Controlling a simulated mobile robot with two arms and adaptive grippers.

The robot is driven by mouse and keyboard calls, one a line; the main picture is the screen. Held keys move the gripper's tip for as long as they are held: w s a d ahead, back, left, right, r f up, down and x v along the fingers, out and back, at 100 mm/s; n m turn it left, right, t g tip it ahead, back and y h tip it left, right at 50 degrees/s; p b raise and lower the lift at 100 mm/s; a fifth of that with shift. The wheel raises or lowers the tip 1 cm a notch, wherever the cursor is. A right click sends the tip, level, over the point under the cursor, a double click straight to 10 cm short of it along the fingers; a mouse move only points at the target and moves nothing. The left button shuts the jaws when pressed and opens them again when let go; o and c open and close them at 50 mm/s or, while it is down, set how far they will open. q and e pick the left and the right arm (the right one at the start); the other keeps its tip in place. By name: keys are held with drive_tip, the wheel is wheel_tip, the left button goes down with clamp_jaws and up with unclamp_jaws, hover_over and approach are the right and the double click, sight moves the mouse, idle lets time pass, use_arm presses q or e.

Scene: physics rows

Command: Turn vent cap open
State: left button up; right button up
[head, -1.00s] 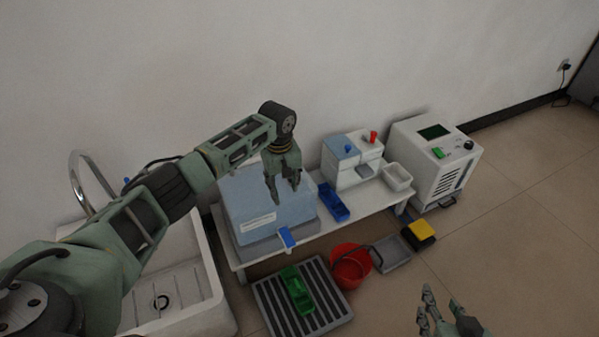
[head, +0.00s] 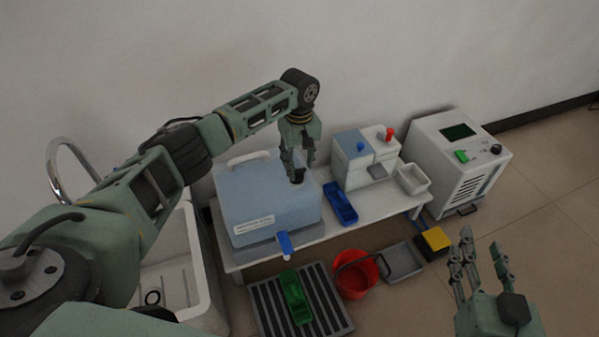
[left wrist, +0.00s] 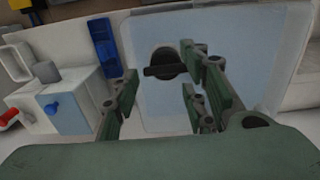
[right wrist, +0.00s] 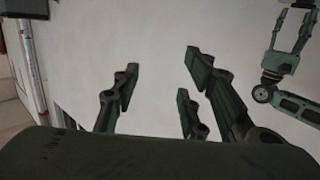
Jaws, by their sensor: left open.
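The vent cap (left wrist: 166,64) is a round black knob with a dark bar across it, on top of the light-blue box (head: 265,205). In the left wrist view it lies beyond and between my open fingers. In the head view the cap (head: 297,177) shows dark just below the fingertips of my left gripper (head: 298,168). My left gripper (left wrist: 165,92) points down at the lid, open and empty; I cannot tell whether a fingertip touches the cap. My right gripper (head: 482,250) is open and empty at lower right, away from the box; its fingers also show in the right wrist view (right wrist: 160,85).
The box has a white handle (head: 249,159) and a blue lever (head: 284,245). On the bench (head: 370,208) beside it are a blue tray (head: 340,204) and a white unit with blue and red knobs (head: 352,165). A sink (head: 205,265) is left; a red bucket (head: 356,275) stands below.

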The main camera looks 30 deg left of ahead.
sight(299, 170)
use_arm(q)
wheel_tip(299, 170, down, 3)
drive_tip(key=shift+b, duration=0.5)
drive_tip(key=shift+f, duration=0.3)
use_arm(e)
wheel_tip(299, 170, up, 7)
drive_tip(key=a+t+y, duration=0.1)
drive_tip(key=t, duration=0.2)
drive_tip(key=shift+t, duration=0.4)
drive_tip(key=shift+w, duration=0.1)
use_arm(q)
drive_tip(key=c, duration=0.9)
drive_tip(key=shift+o, duration=0.2)
